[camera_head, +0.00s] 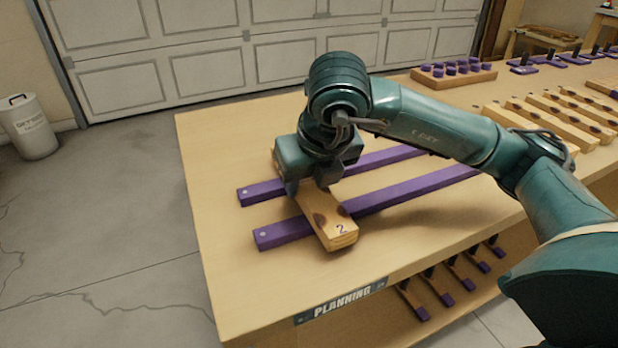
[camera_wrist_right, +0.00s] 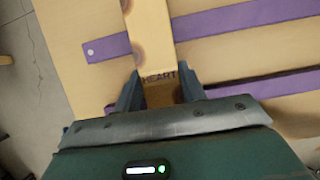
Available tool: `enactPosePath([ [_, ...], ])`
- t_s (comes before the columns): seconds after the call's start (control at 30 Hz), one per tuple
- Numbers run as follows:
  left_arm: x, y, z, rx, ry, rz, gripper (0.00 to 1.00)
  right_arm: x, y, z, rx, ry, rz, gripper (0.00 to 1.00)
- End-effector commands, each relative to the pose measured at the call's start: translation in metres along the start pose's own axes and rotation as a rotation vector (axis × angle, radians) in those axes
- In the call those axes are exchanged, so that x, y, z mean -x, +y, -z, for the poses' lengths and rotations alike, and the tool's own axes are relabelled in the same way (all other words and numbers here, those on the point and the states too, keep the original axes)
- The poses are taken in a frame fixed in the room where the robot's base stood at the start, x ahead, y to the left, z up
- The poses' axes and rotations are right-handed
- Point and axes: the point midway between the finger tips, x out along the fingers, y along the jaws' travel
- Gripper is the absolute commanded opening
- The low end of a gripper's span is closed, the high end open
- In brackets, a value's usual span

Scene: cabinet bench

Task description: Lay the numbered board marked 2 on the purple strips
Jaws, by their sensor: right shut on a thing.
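The board marked 2 (camera_head: 330,222) is a light wooden plank with dark knots, lying crosswise over the two purple strips near their left ends. My right gripper (camera_head: 317,188) is over the board's middle and shut on it. In the right wrist view the board (camera_wrist_right: 152,35) runs between the fingers (camera_wrist_right: 160,92), with the word HEART on it. The front purple strip (camera_head: 283,233) and the rear purple strip (camera_head: 262,193) lie parallel on the bench. Whether the board touches both strips is hard to tell. My left gripper is not in view.
The bench top (camera_head: 225,270) is clear in front and at left. Several other knotted boards (camera_head: 550,115) lie at the right. A block with purple pegs (camera_head: 453,74) stands at the back. Purple-ended tools hang under the front edge, near a PLANNING label (camera_head: 341,301).

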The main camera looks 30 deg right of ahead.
Motion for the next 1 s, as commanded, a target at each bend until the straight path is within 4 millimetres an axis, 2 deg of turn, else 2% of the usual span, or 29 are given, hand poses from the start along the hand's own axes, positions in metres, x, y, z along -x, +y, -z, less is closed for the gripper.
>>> enactPosePath([
  [0.03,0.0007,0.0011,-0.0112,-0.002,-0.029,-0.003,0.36,-0.0003,0.0001,-0.0001,0.0,-0.001,-0.001,0.14],
  [1.0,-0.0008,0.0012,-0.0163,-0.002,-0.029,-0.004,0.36,-0.0011,0.0001,0.0003,0.0,-0.001,-0.001,0.14],
])
